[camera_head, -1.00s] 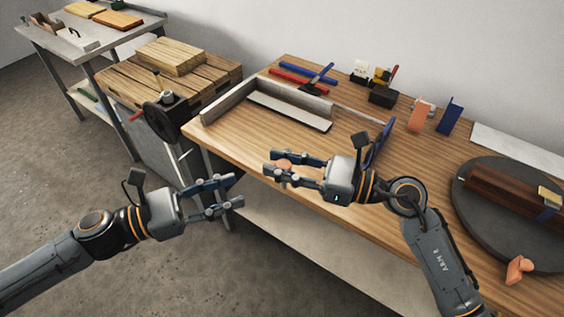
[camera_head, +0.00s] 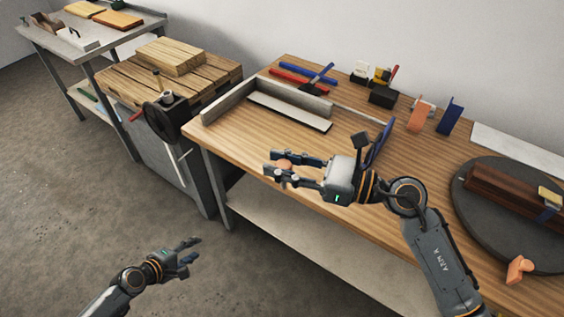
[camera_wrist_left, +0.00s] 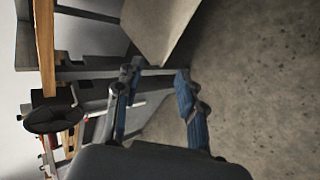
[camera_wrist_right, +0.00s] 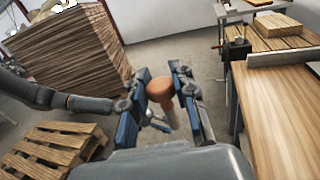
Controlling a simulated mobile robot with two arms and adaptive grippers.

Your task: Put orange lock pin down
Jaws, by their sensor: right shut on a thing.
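An orange lock pin (camera_wrist_right: 161,92) is between the fingers of my right gripper (camera_wrist_right: 156,100), which is shut on it. In the head view the pin (camera_head: 285,164) shows as a small orange knob between the fingertips, above the left front part of the wooden workbench (camera_head: 255,145). In the right wrist view its round head points up and a paler shank hangs below. My left gripper (camera_head: 192,252) is open and empty, low over the floor, in front of the bench. It also shows open in the left wrist view (camera_wrist_left: 156,82).
Another orange piece (camera_head: 519,269) lies at the right by a dark round turntable (camera_head: 480,215). Orange and blue blocks (camera_head: 420,115) stand near the back. A metal fence (camera_head: 228,101) and pale strip (camera_head: 290,111) lie at the bench's left. A vise (camera_head: 165,115) stands farther left.

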